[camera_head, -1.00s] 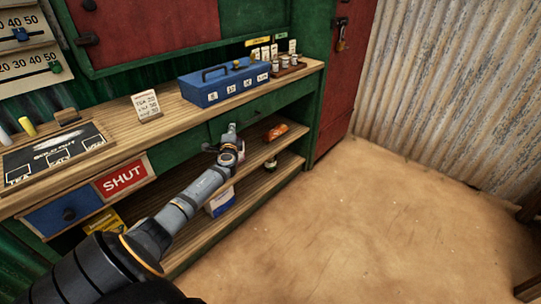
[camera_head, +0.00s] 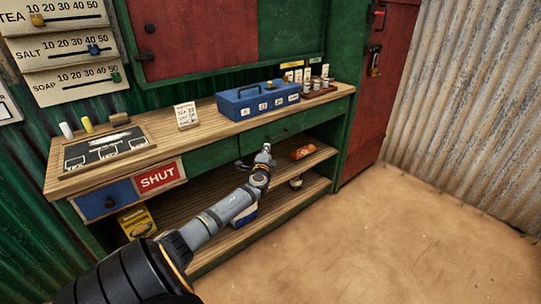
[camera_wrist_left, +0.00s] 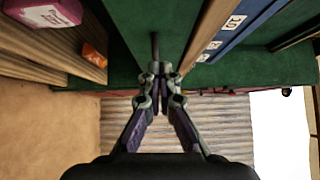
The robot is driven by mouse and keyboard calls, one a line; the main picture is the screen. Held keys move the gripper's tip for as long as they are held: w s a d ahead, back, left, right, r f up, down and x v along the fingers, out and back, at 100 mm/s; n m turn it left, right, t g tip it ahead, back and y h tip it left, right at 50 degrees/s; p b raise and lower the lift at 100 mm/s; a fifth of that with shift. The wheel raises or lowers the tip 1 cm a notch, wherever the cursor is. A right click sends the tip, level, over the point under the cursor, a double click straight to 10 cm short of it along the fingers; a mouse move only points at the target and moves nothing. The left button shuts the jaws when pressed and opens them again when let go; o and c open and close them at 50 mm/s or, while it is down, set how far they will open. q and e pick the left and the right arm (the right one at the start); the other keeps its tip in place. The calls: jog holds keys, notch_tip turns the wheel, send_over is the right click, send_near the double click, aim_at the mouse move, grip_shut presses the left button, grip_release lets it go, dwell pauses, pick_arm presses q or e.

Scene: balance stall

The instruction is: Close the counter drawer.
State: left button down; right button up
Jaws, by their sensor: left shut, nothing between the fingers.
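My left gripper (camera_head: 266,149) is shut and empty, just in front of and below the drawer front in the head view. In the left wrist view the closed fingertips (camera_wrist_left: 157,70) point towards green woodwork, with a thin dark bar beyond them. Whether they touch anything is unclear. My right gripper is not in view.
On the counter top (camera_head: 150,160) stand a blue cash box (camera_head: 258,102), a price card (camera_head: 186,116) and a dark board (camera_head: 103,148). A SHUT sign (camera_head: 158,178) hangs beside a blue panel. Shelves below hold an orange packet (camera_head: 303,152). The dirt floor (camera_head: 370,240) is clear.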

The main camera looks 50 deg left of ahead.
pick_arm(q)
jog(key=f+p+v, duration=0.1)
jog(key=v, duration=0.5)
jog(key=shift+s, duration=0.45)
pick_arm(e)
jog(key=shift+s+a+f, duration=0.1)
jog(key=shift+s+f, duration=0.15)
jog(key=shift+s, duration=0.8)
pick_arm(q)
jog(key=shift+d, duration=0.1)
